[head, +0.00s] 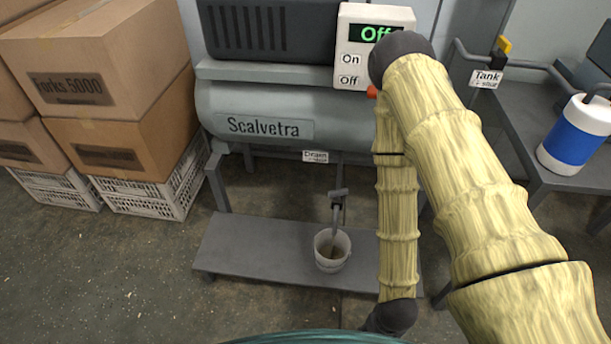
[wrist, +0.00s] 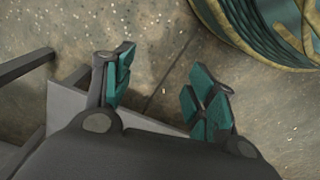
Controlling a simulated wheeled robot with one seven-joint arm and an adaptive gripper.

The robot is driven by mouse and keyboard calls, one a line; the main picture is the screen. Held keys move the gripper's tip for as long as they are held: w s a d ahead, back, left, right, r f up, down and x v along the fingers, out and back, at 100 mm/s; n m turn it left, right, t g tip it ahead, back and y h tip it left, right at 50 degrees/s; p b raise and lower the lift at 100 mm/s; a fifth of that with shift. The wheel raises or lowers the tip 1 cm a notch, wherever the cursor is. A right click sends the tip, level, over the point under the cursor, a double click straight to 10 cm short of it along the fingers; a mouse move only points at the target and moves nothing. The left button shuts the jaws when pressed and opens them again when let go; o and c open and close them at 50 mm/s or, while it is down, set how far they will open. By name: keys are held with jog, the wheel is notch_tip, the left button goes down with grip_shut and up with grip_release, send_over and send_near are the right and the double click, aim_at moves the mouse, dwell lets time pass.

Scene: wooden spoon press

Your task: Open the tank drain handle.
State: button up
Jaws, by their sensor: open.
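The grey tank (head: 290,112) reads "Scalvetra". A small "Drain" label (head: 315,156) hangs under it. Below the label is a drain pipe with a dark grey handle (head: 338,193) at its valve. The pipe ends over a white bucket (head: 331,250) on the low grey shelf. My gripper (wrist: 160,95) shows in the wrist view with its two green-padded fingers apart and nothing between them. It points down toward the floor and the shelf's corner. In the head view my gripper is out of sight below my arm, in front of the shelf. The drain handle does not show in the wrist view.
A control box (head: 373,48) reading "Off" stands above the tank. A yellow valve handle (head: 504,45) with a "Tank" label is at the right. Cardboard boxes (head: 125,130) on white crates stand at the left. A blue and white container (head: 577,135) sits on a side table.

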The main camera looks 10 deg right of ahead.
jog(key=shift+o, duration=1.1)
jog(key=w+a+r+t+b, duration=0.1)
jog(key=w+r, duration=0.2)
jog(key=w, duration=0.7)
jog(key=shift+b, duration=0.35)
jog(key=n+t+b, duration=0.2)
jog(key=t+b, duration=0.1)
jog(key=b, duration=0.3)
send_near(339, 191)
jog(key=b+x, duration=0.4)
jog(key=x, duration=0.5)
jog(key=shift+w+b, duration=0.1)
jog(key=shift+b, duration=0.3)
jog(key=shift+c, duration=0.2)
jog(key=shift+r+y, duration=0.1)
jog(key=shift+y, duration=0.2)
jog(key=c, duration=1)
